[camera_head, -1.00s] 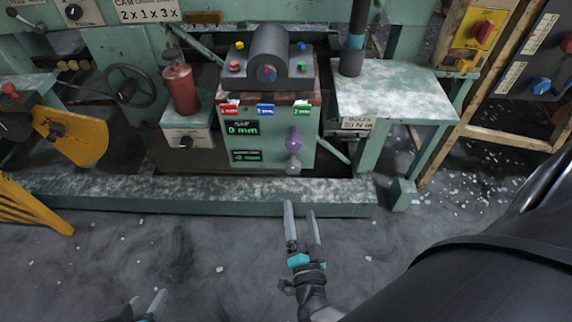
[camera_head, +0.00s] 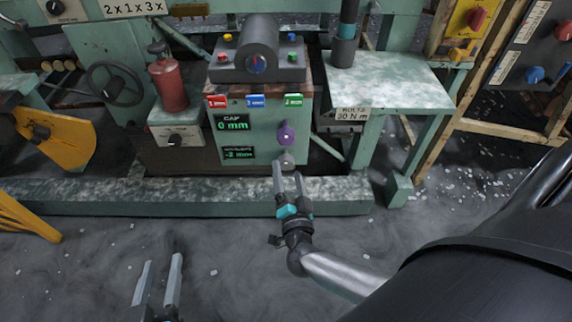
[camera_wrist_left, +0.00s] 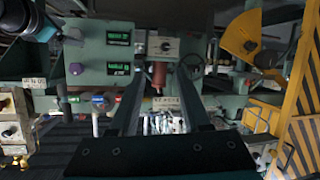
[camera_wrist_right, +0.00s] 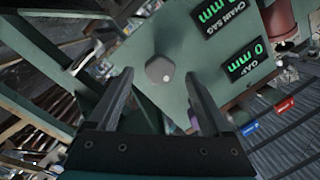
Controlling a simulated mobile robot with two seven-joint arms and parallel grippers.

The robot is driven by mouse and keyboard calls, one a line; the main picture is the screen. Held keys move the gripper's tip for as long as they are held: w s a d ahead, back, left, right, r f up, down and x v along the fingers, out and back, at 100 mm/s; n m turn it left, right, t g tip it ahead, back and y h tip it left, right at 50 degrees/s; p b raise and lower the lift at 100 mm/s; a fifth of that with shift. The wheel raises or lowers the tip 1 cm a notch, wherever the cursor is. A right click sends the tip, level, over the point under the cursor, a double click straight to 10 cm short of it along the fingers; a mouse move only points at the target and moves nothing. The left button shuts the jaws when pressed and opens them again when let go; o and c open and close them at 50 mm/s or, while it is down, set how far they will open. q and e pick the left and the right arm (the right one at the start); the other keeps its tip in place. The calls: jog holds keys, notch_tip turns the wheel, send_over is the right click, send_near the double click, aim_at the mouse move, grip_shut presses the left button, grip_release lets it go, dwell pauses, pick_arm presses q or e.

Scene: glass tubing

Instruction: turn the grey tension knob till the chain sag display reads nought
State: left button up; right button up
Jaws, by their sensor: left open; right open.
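The grey tension knob (camera_head: 287,158) sits low on the green cabinet front, below a purple knob (camera_head: 285,134). In the right wrist view the grey knob (camera_wrist_right: 160,69) is ahead, between the fingers' lines. My right gripper (camera_head: 288,171) is open and empty, its tips just short of the knob, with no clear contact. The chain sag display (camera_head: 238,154) is the lower one and appears to read -2 mm in the head view; it is partly cut off in the right wrist view (camera_wrist_right: 228,20). My left gripper (camera_head: 163,260) is open and empty over the floor.
The gap display (camera_head: 232,123) above reads 0 mm. Red, blue and green tags (camera_head: 255,101) line the cabinet top. A green beam (camera_head: 120,196) runs along the floor before the cabinet. A green side table (camera_head: 390,82) stands to the right. The floor in front is open.

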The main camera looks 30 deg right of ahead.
aim_at(286, 166)
jog(key=shift+b+x, duration=0.4)
jog(key=shift+x, duration=0.75)
pick_arm(q)
jog(key=shift+s+d+r+n+t+h+b, duration=0.25)
jog(key=shift+d+r+t, duration=0.2)
jog(key=shift+t, duration=0.3)
jog(key=shift+s+d+r+n+t+h+b, duration=0.15)
jog(key=shift+s+d+r+t+h, duration=0.3)
jog(key=shift+t, duration=0.3)
pick_arm(e)
jog(key=shift+x, duration=0.9)
pick_arm(q)
jog(key=shift+w+a+r, duration=0.1)
pick_arm(e)
jog(key=shift+c, duration=0.3)
grip_shut()
pick_arm(q)
jog(key=shift+w, duration=0.1)
